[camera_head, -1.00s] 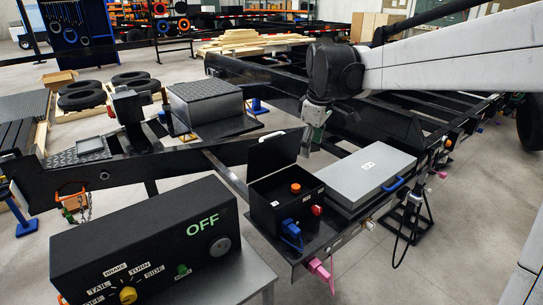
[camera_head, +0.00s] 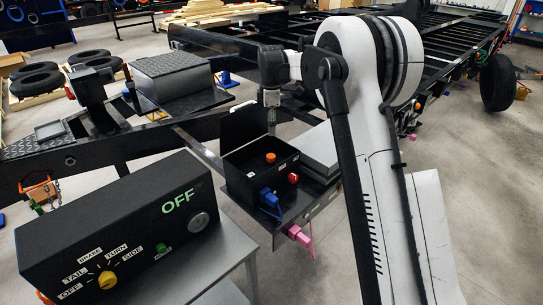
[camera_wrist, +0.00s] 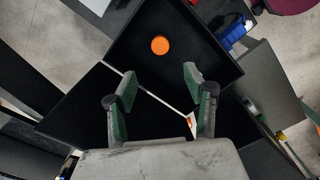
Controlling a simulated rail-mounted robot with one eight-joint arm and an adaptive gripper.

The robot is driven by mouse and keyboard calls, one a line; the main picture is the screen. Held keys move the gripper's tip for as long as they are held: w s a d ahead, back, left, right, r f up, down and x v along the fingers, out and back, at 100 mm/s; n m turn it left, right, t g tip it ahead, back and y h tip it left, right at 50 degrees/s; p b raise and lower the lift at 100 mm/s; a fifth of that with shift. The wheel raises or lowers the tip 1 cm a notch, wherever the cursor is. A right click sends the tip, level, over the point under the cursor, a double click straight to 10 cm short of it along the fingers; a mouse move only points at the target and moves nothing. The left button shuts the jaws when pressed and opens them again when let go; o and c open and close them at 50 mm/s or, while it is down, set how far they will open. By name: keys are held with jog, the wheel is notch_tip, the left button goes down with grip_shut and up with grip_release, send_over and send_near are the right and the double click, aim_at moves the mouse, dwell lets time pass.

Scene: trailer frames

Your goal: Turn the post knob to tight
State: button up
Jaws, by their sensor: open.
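An orange round knob (camera_head: 270,158) stands inside an open black box (camera_head: 245,180) on the trailer frame; it looks like the post knob. It also shows in the wrist view (camera_wrist: 160,45), near the top, on the dark box floor. The box lid (camera_head: 244,128) is raised. My gripper (camera_head: 271,128) hangs down over the back of the box, above and behind the knob. In the wrist view my gripper's fingers (camera_wrist: 151,88) are apart and empty, with the knob beyond their tips. Any tight marking is not readable.
A red knob (camera_head: 293,178) and a blue connector (camera_head: 270,202) sit on the box's outside. A grey case (camera_head: 320,148) lies right of it, partly behind my arm. A control box (camera_head: 120,225) reading OFF, with a yellow dial, stands front left.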

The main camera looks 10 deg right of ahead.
aim_at(271, 156)
notch_tip(271, 156, down, 13)
jog(key=shift+f, duration=0.2)
dwell(0.3)
jog(key=shift+c, duration=0.2)
jog(key=c, duration=1.1)
